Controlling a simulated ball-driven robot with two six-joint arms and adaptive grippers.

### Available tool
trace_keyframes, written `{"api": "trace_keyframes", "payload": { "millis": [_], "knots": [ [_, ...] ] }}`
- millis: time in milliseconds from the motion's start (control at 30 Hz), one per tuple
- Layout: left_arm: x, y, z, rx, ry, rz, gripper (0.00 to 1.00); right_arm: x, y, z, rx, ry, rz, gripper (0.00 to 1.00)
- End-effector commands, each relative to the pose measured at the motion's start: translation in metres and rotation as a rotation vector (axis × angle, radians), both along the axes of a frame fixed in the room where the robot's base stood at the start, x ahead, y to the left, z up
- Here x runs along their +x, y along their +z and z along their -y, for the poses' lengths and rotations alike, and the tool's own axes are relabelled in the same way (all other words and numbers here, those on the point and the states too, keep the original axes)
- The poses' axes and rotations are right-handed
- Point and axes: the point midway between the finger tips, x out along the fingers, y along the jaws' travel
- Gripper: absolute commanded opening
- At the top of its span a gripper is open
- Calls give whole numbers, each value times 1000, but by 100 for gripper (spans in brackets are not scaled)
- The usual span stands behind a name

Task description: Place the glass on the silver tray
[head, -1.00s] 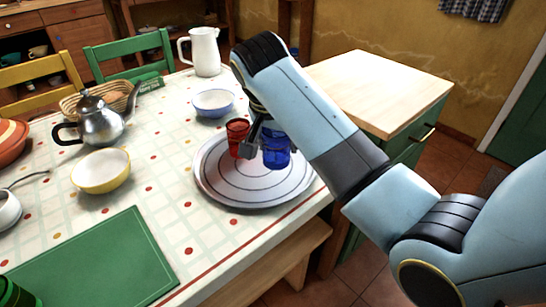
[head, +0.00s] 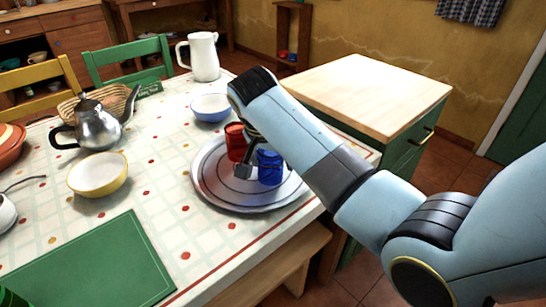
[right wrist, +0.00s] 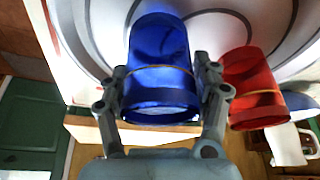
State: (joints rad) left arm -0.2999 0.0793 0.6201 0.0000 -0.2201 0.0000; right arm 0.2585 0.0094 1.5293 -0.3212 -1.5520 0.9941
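A blue glass (head: 269,168) is upright over the right part of the round silver tray (head: 215,190), its base at or very near the tray surface. My right gripper (head: 256,170) reaches down over the tray, its fingers on both sides of the glass. In the right wrist view, the blue glass (right wrist: 160,75) sits between the two fingers (right wrist: 162,82), which appear to press on its sides. A red glass (head: 235,140) stands on the tray behind and left of it; it also shows in the right wrist view (right wrist: 253,85). My left gripper is out of view.
A blue-and-white bowl (head: 211,107) and a white pitcher (head: 202,57) stand behind the tray. A teapot (head: 96,125), a yellow bowl (head: 99,174) and a green board (head: 95,262) are to the left. A wooden-topped cabinet (head: 370,90) stands at the right.

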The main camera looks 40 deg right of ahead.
Motion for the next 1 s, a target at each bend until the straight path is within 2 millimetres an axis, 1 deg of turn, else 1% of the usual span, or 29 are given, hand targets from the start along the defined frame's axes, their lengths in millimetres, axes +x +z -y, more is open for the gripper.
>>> {"api": "trace_keyframes", "payload": {
  "millis": [267, 367, 467, 800, 900, 1000],
  "knots": [
    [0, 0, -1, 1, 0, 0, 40, 0, 0, 0, 0, 0, 0, 73],
    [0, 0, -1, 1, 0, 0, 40, 0, 4, -1, 0, 0, 1, 73],
    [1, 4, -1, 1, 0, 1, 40, -2, 17, -5, 2, 0, 3, 73],
    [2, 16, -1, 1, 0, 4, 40, -17, 86, -30, 2, 0, 5, 73],
    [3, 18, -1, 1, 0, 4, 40, -20, 100, -34, 1, -1, 4, 73],
    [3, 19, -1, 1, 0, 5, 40, -22, 109, -38, 2, 0, 3, 73]
  ]
}}
